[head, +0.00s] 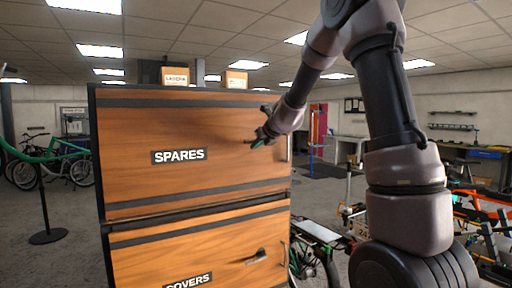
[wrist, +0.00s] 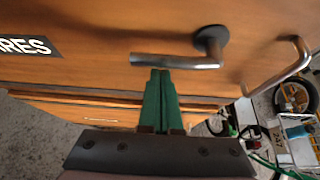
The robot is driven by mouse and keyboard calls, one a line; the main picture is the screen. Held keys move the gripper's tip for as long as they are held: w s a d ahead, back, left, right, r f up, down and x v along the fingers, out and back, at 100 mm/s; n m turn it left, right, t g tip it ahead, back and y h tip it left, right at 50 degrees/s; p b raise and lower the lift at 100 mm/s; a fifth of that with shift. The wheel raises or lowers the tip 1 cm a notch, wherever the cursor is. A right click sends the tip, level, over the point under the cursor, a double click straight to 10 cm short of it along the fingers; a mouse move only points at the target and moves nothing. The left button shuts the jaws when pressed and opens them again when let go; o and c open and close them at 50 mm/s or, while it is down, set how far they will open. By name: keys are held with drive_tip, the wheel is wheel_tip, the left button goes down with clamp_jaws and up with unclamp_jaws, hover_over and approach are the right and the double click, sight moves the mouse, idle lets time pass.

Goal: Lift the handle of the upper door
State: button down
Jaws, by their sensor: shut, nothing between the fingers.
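The upper door (head: 140,130) is a wooden cabinet front with a SPARES label (head: 179,155). Its metal lever handle (wrist: 175,61) shows in the wrist view, lying roughly level, with its round dark base at the right end and its free end to the left. My gripper (head: 259,143) is at the right side of the upper door and covers most of this handle in the head view. In the wrist view my green fingers (wrist: 160,75) are together and empty. Their tips are just below the lever's middle; I cannot tell whether they touch it.
A curved metal pull (wrist: 296,58) is right of the lever. The lower door has its own lever (head: 256,257) and a COVERS label (head: 188,281). Two small boxes (head: 175,76) (head: 236,79) stand on top. A green bike (head: 45,155) is left; bikes and parts stand right.

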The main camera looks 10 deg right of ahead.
drive_tip(key=shift+r+m+y, duration=0.2)
drive_tip(key=shift+m+y, duration=0.2)
drive_tip(key=shift+r+m+y, duration=0.2)
drive_tip(key=shift+m+y, duration=0.3)
drive_tip(key=shift+y, duration=0.1)
drive_tip(key=shift+r, duration=0.2)
drive_tip(key=w+d+r+m+y, duration=0.1)
drive_tip(key=d+r+m+y, duration=0.3)
drive_tip(key=r+m+y, duration=0.2)
drive_tip(key=shift+w+m+y, duration=0.15)
drive_tip(key=shift+m+y, duration=0.25)
drive_tip(key=shift+m, duration=0.5)
drive_tip(key=shift+d, duration=0.2)
idle(0.6)
